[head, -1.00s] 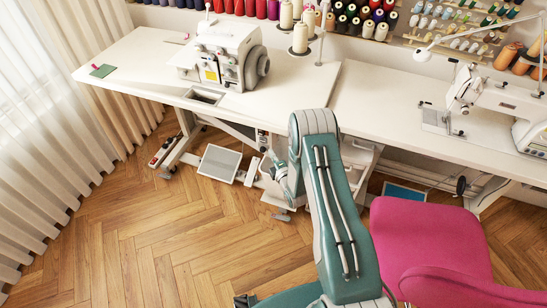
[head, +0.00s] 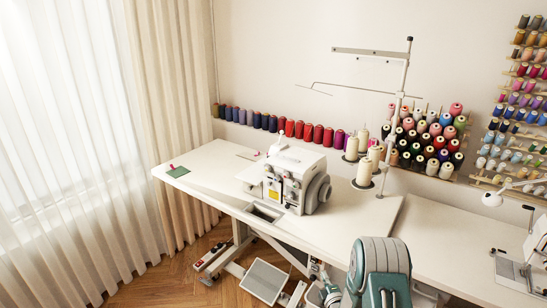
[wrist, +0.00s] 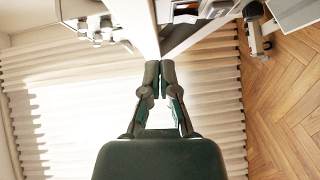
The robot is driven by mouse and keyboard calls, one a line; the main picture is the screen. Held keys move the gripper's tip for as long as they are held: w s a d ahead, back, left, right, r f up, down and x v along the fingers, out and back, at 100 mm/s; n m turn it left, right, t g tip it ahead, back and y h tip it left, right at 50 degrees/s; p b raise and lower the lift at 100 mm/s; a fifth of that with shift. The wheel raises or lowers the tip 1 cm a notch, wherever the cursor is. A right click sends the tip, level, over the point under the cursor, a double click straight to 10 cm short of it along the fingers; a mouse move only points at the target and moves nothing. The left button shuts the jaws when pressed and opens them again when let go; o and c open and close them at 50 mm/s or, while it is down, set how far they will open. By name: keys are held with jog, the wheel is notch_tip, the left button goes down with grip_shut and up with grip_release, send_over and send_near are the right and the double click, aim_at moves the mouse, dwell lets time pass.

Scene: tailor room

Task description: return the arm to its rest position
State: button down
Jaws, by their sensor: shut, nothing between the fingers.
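My gripper (wrist: 160,75) is shut and empty, its two fingers close together in the wrist view. Its tips point toward the white table edge and the pale curtain, with nothing held. In the head view my teal and grey arm (head: 380,272) shows only at the bottom edge, in front of the white sewing table (head: 345,222). The rest of the arm is cut off below the frame. I cannot make out the fingers in the head view.
A white sewing machine (head: 291,182), thread cones (head: 366,165) and a green pad (head: 178,171) sit on the table. Curtains (head: 170,110) hang at left. A pedal (head: 264,280) lies under the table.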

jog(key=s+r+m+g+h, duration=0.1)
jog(key=s+r+m+g, duration=0.15)
jog(key=r, duration=0.65)
jog(key=s+r+m+g+h, duration=0.15)
jog(key=r+m, duration=0.25)
jog(key=r, duration=0.5)
jog(key=s+r+m+g, duration=0.2)
jog(key=s+r+m, duration=0.1)
jog(key=r, duration=0.5)
jog(key=s+a+r+m+g, duration=0.1)
jog(key=s+r+m, duration=0.2)
jog(key=s, duration=0.7)
jog(key=s+a+r+m+g, duration=0.1)
jog(key=s+r+m+g, duration=0.1)
jog(key=s, duration=0.8)
jog(key=s+a+r+m+g, duration=0.1)
jog(key=s+r+m+g, duration=0.1)
jog(key=s, duration=0.9)
jog(key=shift+r+m, duration=0.9)
jog(key=shift+m, duration=0.35)
jog(key=shift+s+a, duration=0.1)
